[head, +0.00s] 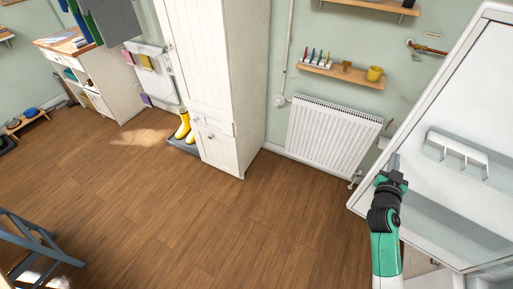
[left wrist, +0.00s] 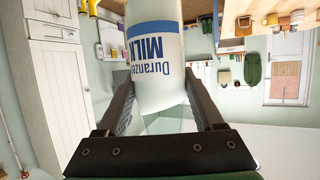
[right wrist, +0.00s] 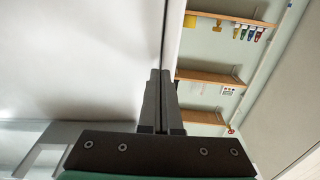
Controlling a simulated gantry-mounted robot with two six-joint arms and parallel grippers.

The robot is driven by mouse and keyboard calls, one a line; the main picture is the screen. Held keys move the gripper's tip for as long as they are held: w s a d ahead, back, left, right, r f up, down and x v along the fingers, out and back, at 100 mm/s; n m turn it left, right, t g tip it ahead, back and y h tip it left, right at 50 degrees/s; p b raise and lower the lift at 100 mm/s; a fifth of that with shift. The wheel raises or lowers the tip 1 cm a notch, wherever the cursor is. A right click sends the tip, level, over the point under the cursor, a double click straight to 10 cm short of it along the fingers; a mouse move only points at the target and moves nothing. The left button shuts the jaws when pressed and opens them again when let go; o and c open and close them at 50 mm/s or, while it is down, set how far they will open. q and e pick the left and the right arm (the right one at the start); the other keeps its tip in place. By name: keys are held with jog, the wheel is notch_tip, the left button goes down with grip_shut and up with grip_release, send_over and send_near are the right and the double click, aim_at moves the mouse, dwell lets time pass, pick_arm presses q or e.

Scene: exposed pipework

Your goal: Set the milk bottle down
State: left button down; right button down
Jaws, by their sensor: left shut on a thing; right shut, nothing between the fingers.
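The milk bottle (left wrist: 155,60) is white with blue "MILK" lettering and appears upside down in the left wrist view. My left gripper (left wrist: 160,82) is shut on it, with one dark finger on each side. The bottle and left gripper are out of the head view, so what lies below the bottle is unclear. My right gripper (head: 394,162) is shut and empty at the edge of a large white door-like panel (head: 455,90). In the right wrist view its closed fingers (right wrist: 160,78) lie close along the panel's edge.
A white rack (head: 457,153) is on the panel. A white radiator (head: 328,135) and a wall shelf (head: 342,75) with a yellow cup (head: 375,73) are behind. A tall cream cabinet (head: 215,80) stands left of them, beside yellow boots (head: 183,126). The wooden floor (head: 150,200) is largely clear.

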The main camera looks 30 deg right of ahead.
jog(key=w+b+v, duration=0.1)
jog(key=v, duration=1.1)
jog(key=shift+a, duration=0.4)
jog(key=shift+w+r, duration=0.1)
